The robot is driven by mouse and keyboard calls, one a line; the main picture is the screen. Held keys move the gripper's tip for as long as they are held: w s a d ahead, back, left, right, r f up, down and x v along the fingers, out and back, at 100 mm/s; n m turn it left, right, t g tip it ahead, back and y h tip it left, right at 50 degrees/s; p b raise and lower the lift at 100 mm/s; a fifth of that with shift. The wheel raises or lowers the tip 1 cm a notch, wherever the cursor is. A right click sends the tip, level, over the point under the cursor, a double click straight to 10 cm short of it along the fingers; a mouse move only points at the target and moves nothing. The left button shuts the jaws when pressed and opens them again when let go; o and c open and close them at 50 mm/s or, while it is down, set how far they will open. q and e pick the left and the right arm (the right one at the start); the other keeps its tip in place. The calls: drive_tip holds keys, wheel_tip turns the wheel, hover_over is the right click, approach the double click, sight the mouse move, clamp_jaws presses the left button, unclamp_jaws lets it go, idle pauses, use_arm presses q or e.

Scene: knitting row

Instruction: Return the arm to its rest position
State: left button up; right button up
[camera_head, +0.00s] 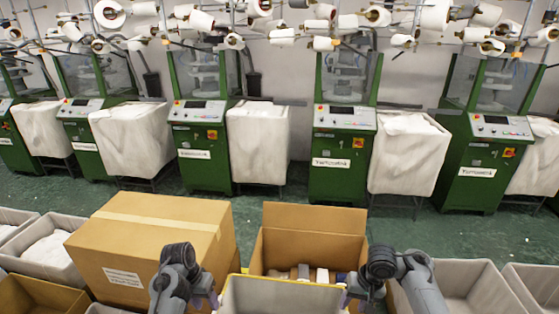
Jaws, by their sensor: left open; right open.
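My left gripper (205,299) is at the bottom of the head view, in front of the closed cardboard box and beside the left edge of a grey bin. My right gripper (352,294) is at the right edge of the same bin. Both grippers are open, and I see nothing held in them. Both arms are bent, with dark joints raised near the boxes. The fingertips are small and partly hidden by my own wrists.
A closed cardboard box (150,225) stands at left. An open cardboard box (310,218) holds several small items. A grey bin (285,298) is in front of it. More bins (470,268) stand at right. Green knitting machines (343,150) and white-covered bins line the back; the floor between is clear.

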use_arm(q)
drive_tip(key=f+b, duration=0.3)
drive_tip(key=f, duration=0.1)
drive_tip(key=f+b, duration=0.3)
drive_tip(key=b, duration=0.1)
drive_tip(key=f+b, duration=0.3)
drive_tip(key=f, duration=0.1)
drive_tip(key=shift+s+f+b, duration=0.25)
drive_tip(key=shift+f+b, duration=0.05)
drive_tip(key=shift+f, duration=0.05)
use_arm(e)
wheel_tip(320, 180, down, 12)
drive_tip(key=shift+r, duration=0.2)
use_arm(q)
wheel_tip(320, 180, up, 32)
drive_tip(key=p, duration=3.2)
use_arm(e)
wheel_tip(320, 180, up, 32)
use_arm(q)
wheel_tip(320, 180, down, 5)
drive_tip(key=b, duration=0.5)
drive_tip(key=shift+f, duration=0.15)
use_arm(e)
wheel_tip(320, 180, down, 5)
drive_tip(key=shift+f, duration=0.15)
